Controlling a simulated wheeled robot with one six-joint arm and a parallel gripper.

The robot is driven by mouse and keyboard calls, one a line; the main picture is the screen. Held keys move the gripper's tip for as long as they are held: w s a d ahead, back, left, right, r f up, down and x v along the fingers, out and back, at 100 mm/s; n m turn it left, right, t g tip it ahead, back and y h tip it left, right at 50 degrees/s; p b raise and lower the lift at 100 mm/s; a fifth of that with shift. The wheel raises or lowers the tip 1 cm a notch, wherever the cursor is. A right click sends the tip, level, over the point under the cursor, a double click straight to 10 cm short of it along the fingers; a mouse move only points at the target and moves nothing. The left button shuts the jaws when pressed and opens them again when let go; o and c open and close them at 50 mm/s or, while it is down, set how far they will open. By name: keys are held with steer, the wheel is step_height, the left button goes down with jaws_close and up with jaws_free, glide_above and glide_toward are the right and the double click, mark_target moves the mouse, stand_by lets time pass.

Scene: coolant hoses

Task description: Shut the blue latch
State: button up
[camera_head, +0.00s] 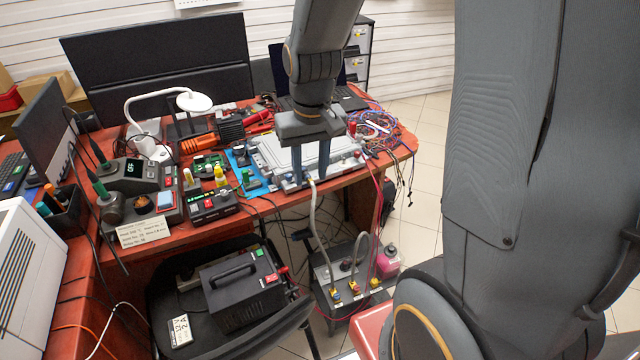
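My gripper (311,178) points down at the front edge of the workbench. Its two dark fingers are apart, with a visible gap between them. They stand in front of the pale, flat metal unit (270,146), near the upper end of a light hose (316,222). I cannot tell whether the fingers touch the hose or the unit. The hose runs down to a grey box (345,318) on the floor with small coloured connectors (336,296) on top. I cannot make out the blue latch for certain; it is too small or hidden behind the fingers.
The red-brown workbench (350,181) is crowded: a blue mat (238,160), a white lamp (195,102), a wire tangle (376,130) and several instruments. A black chair (180,300) holding a black power unit (243,288) stands in front. A pink bottle (388,262) stands by the floor box.

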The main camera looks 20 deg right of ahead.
steer(key=shift+s+r, duration=0.15)
steer(key=shift+s, duration=1.3)
steer(key=shift+s+r, duration=0.1)
steer(key=shift+s, duration=1.3)
